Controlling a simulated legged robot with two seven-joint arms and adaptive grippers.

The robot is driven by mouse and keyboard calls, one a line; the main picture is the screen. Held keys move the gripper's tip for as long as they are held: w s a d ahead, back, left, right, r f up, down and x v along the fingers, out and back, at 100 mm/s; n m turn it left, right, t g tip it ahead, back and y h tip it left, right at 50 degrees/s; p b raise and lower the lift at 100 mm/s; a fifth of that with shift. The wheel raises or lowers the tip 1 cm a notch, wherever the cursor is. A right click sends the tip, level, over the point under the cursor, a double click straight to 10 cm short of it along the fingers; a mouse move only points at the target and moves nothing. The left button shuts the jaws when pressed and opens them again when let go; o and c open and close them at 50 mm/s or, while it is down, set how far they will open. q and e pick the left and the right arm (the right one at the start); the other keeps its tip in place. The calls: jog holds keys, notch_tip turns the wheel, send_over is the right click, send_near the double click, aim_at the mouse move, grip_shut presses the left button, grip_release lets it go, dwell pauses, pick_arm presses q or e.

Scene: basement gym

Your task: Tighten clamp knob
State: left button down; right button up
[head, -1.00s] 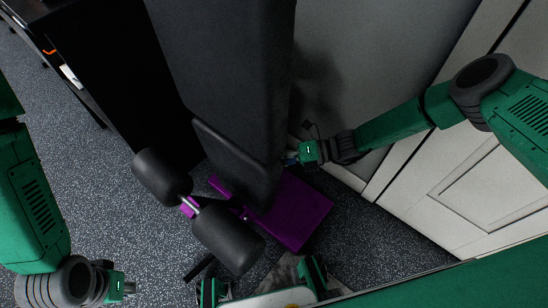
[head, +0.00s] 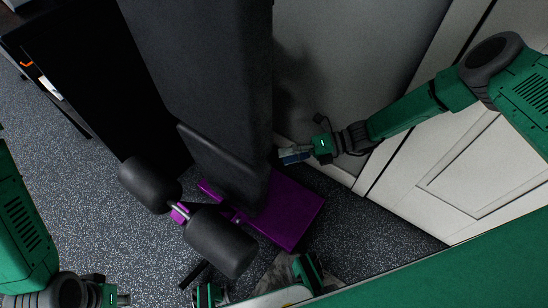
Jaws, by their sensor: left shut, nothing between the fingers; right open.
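A black padded bench (head: 205,80) stands upright on a purple metal frame (head: 287,210), with black foam rollers (head: 220,241) at its lower front. I cannot make out a clamp knob; it may be hidden behind the bench pad or too small to tell. My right gripper (head: 291,156) reaches in from the right and is open at the right edge of the bench, above the purple frame. Whether it touches the bench is unclear. My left gripper (head: 124,299) is low at the bottom left, shut and empty, away from the bench.
A white panelled wall (head: 470,165) runs close along the right, behind my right arm. A black cabinet-like object (head: 85,95) stands at the left. Speckled grey floor (head: 75,200) lies open at the left between it and my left arm.

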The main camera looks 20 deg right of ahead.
jog(key=shift+d+r, duration=0.1)
jog(key=shift+d, duration=0.15)
